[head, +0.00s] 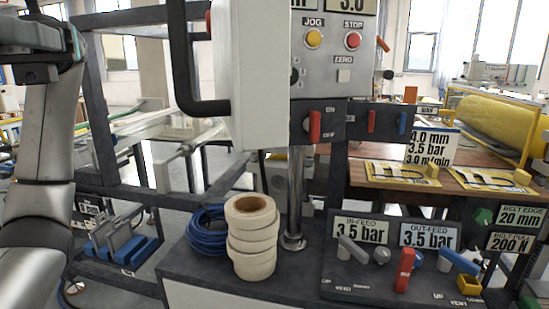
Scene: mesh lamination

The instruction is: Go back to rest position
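A grey and black part of my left arm (45,140) stands along the left edge of the head view. Its gripper is outside the picture. My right arm and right gripper do not show at all. I see nothing held.
A control box (335,60) with buttons hangs on a post above a dark bench. Tape rolls (252,245) and a coiled blue hose (207,238) are on the bench. A lever panel (390,285) stands right. A dark frame (95,110) rises close beside my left arm.

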